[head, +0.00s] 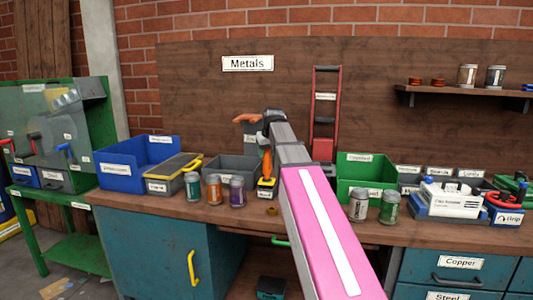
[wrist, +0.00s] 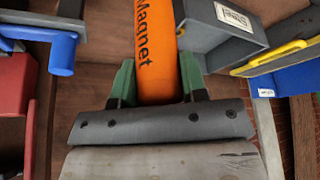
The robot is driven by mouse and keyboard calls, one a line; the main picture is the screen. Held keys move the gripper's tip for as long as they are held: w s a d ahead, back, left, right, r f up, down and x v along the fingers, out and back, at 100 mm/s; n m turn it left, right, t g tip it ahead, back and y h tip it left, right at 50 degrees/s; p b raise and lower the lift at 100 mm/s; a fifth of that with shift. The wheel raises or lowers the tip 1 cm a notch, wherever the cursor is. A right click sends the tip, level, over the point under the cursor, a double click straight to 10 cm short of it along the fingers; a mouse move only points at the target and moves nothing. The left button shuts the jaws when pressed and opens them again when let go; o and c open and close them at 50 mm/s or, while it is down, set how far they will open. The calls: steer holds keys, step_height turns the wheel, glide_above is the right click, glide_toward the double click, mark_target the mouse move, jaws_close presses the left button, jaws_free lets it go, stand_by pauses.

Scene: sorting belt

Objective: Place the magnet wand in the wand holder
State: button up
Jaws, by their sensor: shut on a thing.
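The magnet wand (wrist: 158,45) is an orange cylinder with "Magnet" in black. In the wrist view it sits between the green fingers of my gripper (wrist: 158,80), which is shut on it. In the head view an orange length, apparently the wand (head: 266,162), shows upright above the bench, just left of my arm. Most of my gripper is hidden behind my arm there. A small yellow and black labelled block (head: 266,189) is below the orange length; I cannot tell whether they touch. I cannot make out which thing is the wand holder.
A grey bin (head: 221,164) and several jars stand left of my arm. A blue bin (head: 120,172) is farther left. A green bin (head: 352,188) and two jars are to the right. A red rack (head: 323,150) stands behind. The bench front edge has little free room.

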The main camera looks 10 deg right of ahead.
steer(key=shift+f, duration=0.4)
steer(key=shift+c, duration=0.8)
steer(key=shift+s+f, duration=0.1)
steer(key=shift+f, duration=0.1)
jaws_close()
steer(key=o, duration=1.2)
jaws_free()
steer(key=shift+r, duration=0.3)
steer(key=v, duration=1.2)
steer(key=shift+r, duration=0.4)
